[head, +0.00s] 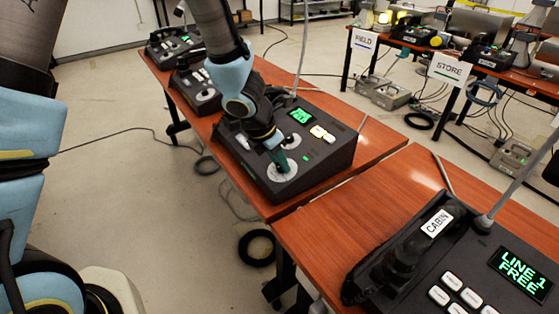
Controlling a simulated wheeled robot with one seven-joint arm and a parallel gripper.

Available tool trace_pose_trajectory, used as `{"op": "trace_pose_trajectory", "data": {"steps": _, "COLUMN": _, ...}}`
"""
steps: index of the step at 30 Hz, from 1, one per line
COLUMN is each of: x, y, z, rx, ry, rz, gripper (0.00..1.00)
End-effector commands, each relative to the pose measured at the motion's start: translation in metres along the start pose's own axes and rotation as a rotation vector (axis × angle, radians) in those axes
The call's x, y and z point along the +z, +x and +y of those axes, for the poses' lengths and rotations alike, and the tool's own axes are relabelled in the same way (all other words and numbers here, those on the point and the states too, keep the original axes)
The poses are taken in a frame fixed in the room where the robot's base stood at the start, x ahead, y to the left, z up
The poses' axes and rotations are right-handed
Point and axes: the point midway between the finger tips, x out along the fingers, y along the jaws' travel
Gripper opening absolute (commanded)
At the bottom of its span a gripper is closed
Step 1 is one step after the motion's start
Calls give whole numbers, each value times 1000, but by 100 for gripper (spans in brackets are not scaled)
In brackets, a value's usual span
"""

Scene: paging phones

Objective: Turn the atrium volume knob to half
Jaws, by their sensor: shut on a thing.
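A dark paging phone (318,171) with a small green screen sits on the wooden table in the middle of the head view. My gripper (281,160) reaches down from above and is shut on the knob at this dial. The fingers hide the knob and its pointer, so its setting cannot be read. A second pale dial shows partly behind my gripper.
The phone labelled CABIN (437,223) stands at the front right, its screen reading "LINE 1 FREE". More phones (199,88) stand farther back on the same row. STORE (449,70) and FIELD (364,39) signs hang on tables at the back right. Cables lie on the floor.

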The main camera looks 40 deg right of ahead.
Motion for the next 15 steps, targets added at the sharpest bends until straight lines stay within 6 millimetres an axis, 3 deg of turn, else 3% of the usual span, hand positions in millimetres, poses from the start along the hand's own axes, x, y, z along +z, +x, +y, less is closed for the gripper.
{"op": "trace_pose_trajectory", "data": {"steps": 15, "x": 0, "y": 0, "z": 0, "rx": -43, "ry": 315, "rz": -10, "gripper": 0}}
